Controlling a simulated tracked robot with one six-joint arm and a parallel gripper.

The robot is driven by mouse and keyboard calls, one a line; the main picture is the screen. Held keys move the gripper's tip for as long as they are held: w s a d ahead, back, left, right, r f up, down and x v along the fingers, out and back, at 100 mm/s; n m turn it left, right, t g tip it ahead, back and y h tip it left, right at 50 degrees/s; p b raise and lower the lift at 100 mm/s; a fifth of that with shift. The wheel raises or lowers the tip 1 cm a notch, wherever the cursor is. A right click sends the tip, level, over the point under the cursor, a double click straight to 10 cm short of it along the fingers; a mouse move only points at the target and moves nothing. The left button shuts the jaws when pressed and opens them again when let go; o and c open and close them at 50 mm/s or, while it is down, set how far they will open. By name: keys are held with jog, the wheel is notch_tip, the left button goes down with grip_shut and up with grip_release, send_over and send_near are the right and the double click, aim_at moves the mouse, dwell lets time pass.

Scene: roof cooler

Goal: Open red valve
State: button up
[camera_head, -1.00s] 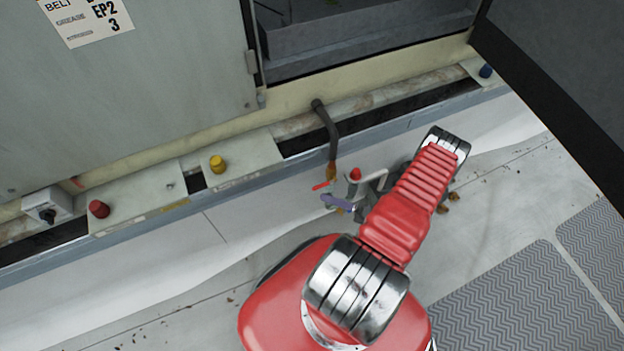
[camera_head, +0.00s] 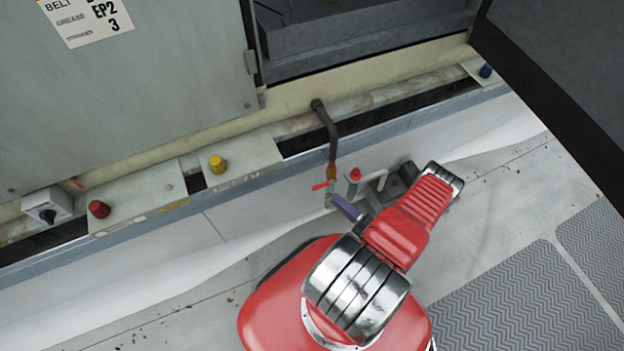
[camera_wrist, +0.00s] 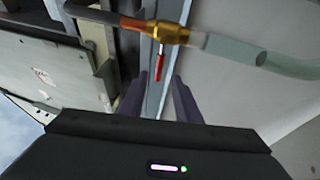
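The red valve is a thin red lever (camera_wrist: 159,65) on a brass fitting (camera_wrist: 165,33), which joins a copper pipe end to a pale pipe. In the head view the red lever (camera_head: 322,186) shows small below the dark hanging pipe. My gripper (camera_wrist: 158,84) has two purple fingers standing apart, open. In the wrist view the lever's tip appears between the fingertips, with a gap on each side; I cannot tell its depth. In the head view my gripper (camera_head: 346,208) is just below and right of the lever, and one purple finger shows clearly.
A red-topped fitting (camera_head: 355,174) stands right beside the lever. Yellow (camera_head: 217,164), red (camera_head: 98,209) and blue (camera_head: 485,71) knobs sit along the ledge. A dark bent pipe (camera_head: 328,135) hangs over the ledge. The pale floor in front is mostly clear.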

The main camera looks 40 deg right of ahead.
aim_at(323, 184)
jog(key=w+a+r, duration=0.1)
jog(key=w+r, duration=0.1)
jog(key=w, duration=1.1)
jog(key=shift+a+r, duration=0.2)
jog(key=shift+a, duration=0.05)
jog(key=shift+c, duration=0.5)
grip_shut()
jog(key=shift+a, duration=0.1)
